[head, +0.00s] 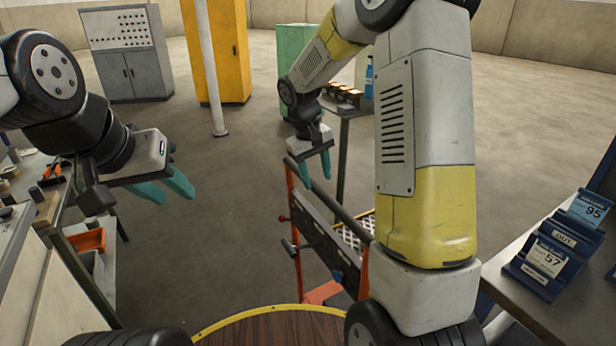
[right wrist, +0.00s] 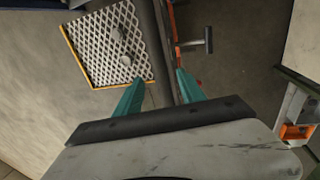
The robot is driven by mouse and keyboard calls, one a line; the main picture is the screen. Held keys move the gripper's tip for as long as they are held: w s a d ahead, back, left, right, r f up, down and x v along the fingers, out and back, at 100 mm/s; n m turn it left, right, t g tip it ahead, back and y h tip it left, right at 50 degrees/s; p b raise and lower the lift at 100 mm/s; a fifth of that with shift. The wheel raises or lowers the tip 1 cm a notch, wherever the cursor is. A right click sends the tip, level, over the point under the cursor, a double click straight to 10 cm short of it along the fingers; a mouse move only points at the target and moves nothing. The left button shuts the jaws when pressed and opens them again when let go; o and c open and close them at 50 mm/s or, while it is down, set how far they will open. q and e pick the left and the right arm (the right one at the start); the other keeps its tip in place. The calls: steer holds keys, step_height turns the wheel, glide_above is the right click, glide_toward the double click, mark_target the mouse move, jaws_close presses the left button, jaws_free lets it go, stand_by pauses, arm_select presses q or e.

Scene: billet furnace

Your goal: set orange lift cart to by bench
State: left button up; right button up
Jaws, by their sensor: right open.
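The orange lift cart (head: 310,226) stands on the floor in front of me, with orange uprights, a dark side panel and a dark top bar (head: 340,214). Its pale mesh deck with a yellow edge (right wrist: 105,45) shows in the right wrist view and partly behind the panel in the head view. My right gripper (head: 318,168) is open at the cart's top bar; in the right wrist view its fingers (right wrist: 157,83) lie either side of the bar, contact unclear. My left gripper (head: 172,192) is open and empty, left of the cart. My right arm hides part of the cart.
A workbench (head: 82,245) with tools and an orange bin (head: 88,240) stands at left. A table with blue signs (head: 545,255) stands at right. A yellow cabinet (head: 228,50), grey cabinet (head: 130,75) and post are behind. Floor between the left bench and cart is clear.

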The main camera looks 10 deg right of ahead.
mark_target(319, 189)
steer(key=shift+w+d+f, duration=0.1)
steer(key=shift+d+f, duration=0.1)
steer(key=shift+f, duration=0.85)
steer(key=shift+d+f, duration=0.15)
steer(key=shift+f, duration=0.85)
jaws_close()
